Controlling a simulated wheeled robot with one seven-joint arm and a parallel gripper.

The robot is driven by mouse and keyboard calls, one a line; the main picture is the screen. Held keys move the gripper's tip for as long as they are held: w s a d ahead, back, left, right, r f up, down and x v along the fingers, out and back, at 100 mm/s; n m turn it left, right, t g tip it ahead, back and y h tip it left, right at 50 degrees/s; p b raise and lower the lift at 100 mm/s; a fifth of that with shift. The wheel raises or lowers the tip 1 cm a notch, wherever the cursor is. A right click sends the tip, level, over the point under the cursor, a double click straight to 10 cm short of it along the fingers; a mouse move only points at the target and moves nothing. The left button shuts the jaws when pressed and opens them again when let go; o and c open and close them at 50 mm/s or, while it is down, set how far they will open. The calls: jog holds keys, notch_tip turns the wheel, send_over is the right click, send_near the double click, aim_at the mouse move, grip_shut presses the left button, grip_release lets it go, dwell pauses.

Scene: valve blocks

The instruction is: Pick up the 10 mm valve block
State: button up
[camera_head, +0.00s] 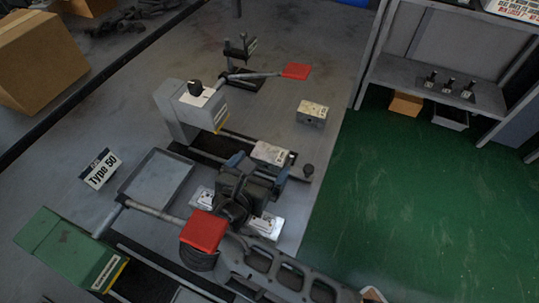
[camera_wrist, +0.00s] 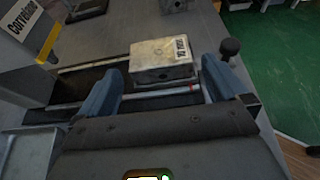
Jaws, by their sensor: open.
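A pale, worn metal valve block (camera_wrist: 163,62) lies just ahead of my gripper in the wrist view. Its white label is turned and too small to read surely, so I cannot tell if it is the 10 mm one. In the head view this block (camera_head: 270,153) sits on a dark fixture with a rail. My gripper (camera_head: 259,168) is open, its two blue fingers spread. In the wrist view my gripper (camera_wrist: 160,78) has one finger toward each side of the block, with nothing held. Another block (camera_head: 312,113) stands farther back, and two more (camera_head: 203,198) (camera_head: 267,226) lie partly hidden beside my wrist.
A grey press-like machine (camera_head: 180,112) stands left of the block, and a black knob (camera_head: 308,170) stands right. A red-ended lever (camera_head: 296,71) is behind. An empty grey tray (camera_head: 157,178) and a green machine (camera_head: 70,250) are at left. Green floor (camera_head: 390,190) lies right of the table.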

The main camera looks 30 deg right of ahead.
aim_at(272, 148)
jog(key=shift+w+d, duration=0.3)
jog(key=shift+d, duration=0.15)
jog(key=x, duration=0.2)
jog(key=r+x, duration=0.1)
jog(key=x, duration=0.2)
jog(key=shift+w+d, duration=0.15)
jog(key=shift+d, duration=0.05)
jog(key=c, duration=1.1)
jog(key=shift+c, duration=0.6)
jog(key=shift+r, duration=0.1)
